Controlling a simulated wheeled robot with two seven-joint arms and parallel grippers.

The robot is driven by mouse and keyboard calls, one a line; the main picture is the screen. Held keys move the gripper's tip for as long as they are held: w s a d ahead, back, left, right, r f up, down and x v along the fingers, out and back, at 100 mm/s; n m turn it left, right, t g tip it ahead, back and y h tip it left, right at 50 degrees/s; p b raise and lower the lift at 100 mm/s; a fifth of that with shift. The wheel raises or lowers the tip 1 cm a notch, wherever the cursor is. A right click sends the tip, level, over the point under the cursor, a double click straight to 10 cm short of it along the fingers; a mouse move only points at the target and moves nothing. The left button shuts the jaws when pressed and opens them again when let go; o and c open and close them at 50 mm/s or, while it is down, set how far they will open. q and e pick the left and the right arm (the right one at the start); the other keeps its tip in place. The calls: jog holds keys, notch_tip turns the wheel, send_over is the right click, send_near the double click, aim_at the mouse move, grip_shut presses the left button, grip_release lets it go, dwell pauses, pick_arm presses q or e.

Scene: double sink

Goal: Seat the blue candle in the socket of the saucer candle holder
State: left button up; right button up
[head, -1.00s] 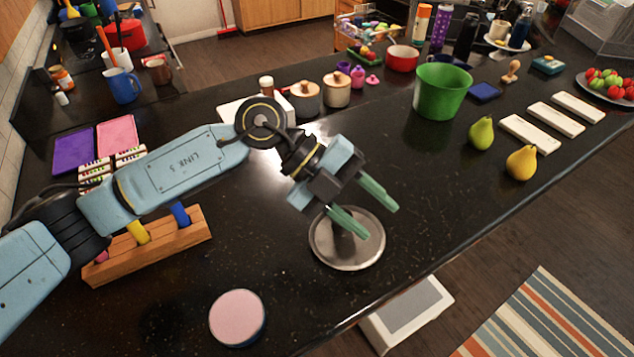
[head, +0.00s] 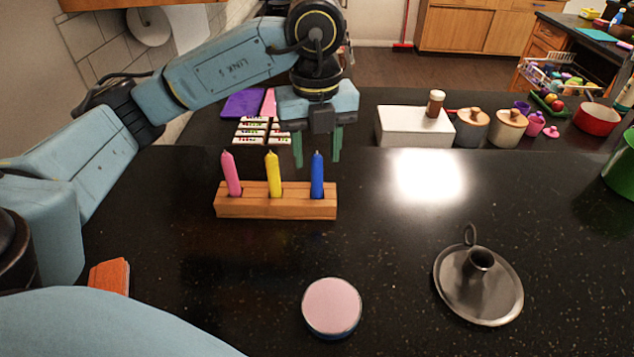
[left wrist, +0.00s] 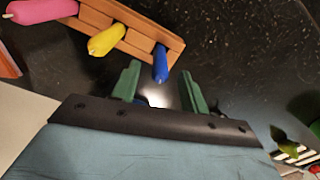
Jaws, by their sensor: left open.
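The blue candle (head: 317,175) stands upright in the right-hand hole of a wooden block (head: 276,205). A pink candle (head: 231,175) and a yellow candle (head: 273,174) stand in the same block. My left gripper (head: 318,160) is open and empty, with its green fingers pointing down by the blue candle's upper part. In the left wrist view the blue candle (left wrist: 160,64) shows just beyond the open fingers (left wrist: 160,88), not gripped. The saucer candle holder (head: 497,303) lies on the counter at the right, its socket (head: 481,261) empty. My right gripper is not in view.
A round pink-topped tin (head: 331,307) sits on the counter between the block and the holder, nearer the front. A white box (head: 414,127) and lidded jars (head: 472,127) stand at the back. The counter between block and holder is clear.

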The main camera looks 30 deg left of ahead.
aim_at(317, 179)
pick_arm(q)
jog(key=shift+f+p, duration=0.55)
jog(key=shift+f, duration=2.7)
jog(key=shift+d, duration=0.1)
grip_shut()
